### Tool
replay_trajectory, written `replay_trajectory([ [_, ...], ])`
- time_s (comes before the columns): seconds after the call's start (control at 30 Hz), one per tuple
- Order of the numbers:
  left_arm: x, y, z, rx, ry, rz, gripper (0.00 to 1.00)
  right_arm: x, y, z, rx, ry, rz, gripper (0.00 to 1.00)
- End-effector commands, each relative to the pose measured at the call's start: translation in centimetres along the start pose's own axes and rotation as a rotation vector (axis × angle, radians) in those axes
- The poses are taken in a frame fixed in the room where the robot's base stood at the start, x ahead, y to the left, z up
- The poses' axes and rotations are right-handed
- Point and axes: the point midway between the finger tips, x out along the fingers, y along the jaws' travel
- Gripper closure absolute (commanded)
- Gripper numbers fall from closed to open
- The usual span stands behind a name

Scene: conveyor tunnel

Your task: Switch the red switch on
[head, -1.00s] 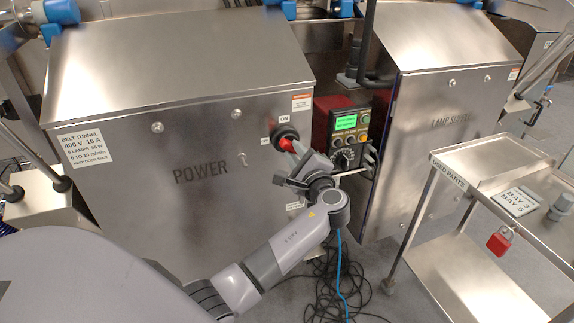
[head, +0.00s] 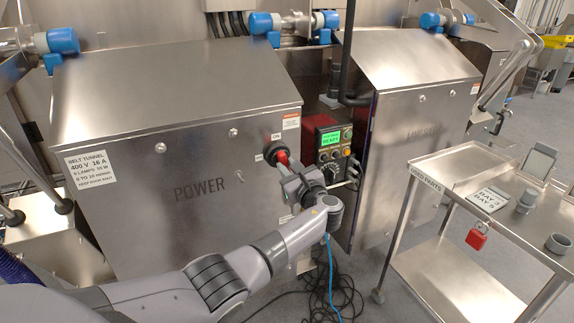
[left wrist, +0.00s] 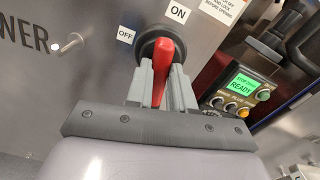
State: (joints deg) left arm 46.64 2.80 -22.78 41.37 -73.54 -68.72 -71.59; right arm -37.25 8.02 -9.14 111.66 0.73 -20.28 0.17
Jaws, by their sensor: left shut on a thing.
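The red switch (head: 281,156) is a red handle on a black round base on the front of the POWER cabinet (head: 150,180). The ON label (head: 276,137) is above it in the head view. In the left wrist view the red handle (left wrist: 164,60) stands between my grey fingers, with the ON label (left wrist: 178,12) above it and the OFF label (left wrist: 125,36) to its left. My left gripper (head: 285,169) is shut on the handle; the fingers hide part of its base. I cannot tell exactly which label the handle points to. My right gripper is not in view.
A red control box (head: 328,145) with a lit green screen reading READY (left wrist: 243,85) stands right of the switch. A second cabinet (head: 410,160) is beyond it. Cables (head: 325,290) lie on the floor.

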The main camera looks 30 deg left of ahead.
Motion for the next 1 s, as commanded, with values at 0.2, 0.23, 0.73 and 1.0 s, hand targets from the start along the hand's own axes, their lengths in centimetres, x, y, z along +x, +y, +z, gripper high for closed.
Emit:
replay_trajectory([
  [0.2, 0.1, 0.0, 0.3, 0.139, -0.001, 0.002, 1.00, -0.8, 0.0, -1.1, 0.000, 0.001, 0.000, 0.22],
  [0.23, 0.1, 0.0, 0.3, 0.152, -0.001, 0.002, 1.00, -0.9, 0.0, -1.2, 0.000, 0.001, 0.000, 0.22],
  [0.73, 0.1, 0.1, 0.1, 0.253, -0.001, 0.001, 1.00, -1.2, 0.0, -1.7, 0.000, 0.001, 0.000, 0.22],
  [1.0, 0.1, 0.1, 0.1, 0.254, -0.002, 0.001, 1.00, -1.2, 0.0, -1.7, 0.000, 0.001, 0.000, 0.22],
])
